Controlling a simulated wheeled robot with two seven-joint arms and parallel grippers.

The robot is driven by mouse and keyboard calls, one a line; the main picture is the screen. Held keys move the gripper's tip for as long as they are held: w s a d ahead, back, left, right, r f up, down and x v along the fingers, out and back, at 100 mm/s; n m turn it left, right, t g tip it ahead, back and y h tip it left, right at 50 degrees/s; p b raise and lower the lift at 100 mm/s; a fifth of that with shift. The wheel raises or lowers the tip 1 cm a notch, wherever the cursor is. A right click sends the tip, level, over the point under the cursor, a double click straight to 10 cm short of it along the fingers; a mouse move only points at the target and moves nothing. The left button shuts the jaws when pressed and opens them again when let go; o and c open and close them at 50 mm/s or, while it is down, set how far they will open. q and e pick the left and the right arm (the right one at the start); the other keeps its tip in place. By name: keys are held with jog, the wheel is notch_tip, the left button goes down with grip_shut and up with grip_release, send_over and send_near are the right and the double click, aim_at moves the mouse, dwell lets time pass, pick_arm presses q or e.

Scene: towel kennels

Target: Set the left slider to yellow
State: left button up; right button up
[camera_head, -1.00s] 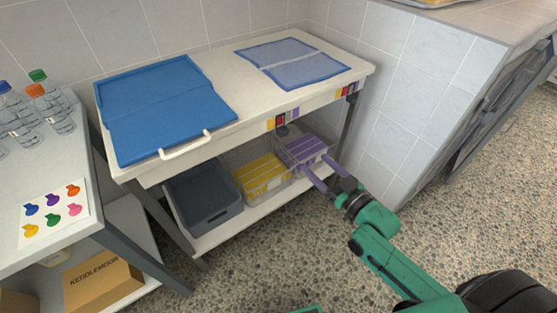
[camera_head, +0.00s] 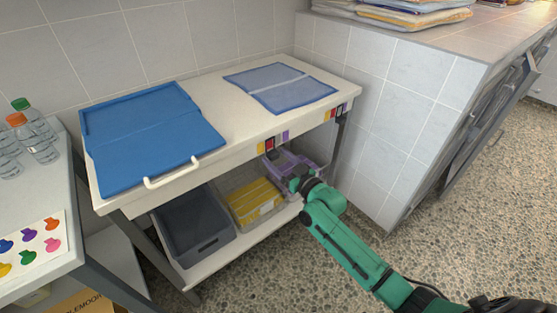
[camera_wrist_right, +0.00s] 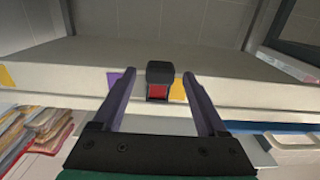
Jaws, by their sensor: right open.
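The left slider's black knob (camera_wrist_right: 160,72) shows in the right wrist view on the table's front edge. A red patch lies right at the knob, with a purple patch on its left and a yellow patch (camera_wrist_right: 177,88) on its right. In the head view the left colour strip (camera_head: 272,142) runs from yellow at left to purple at right. My right gripper (camera_head: 277,160) is open below this strip. In the wrist view its two fingers stand on either side of the knob, with gaps; contact is not visible. My left gripper is out of view.
A second colour strip (camera_head: 336,112) is on the right of the table front. A white handle (camera_head: 171,173) sticks out at left. Grey (camera_head: 193,225) and yellow-filled (camera_head: 254,204) bins stand below.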

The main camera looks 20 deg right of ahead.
grip_shut()
dwell(1.3)
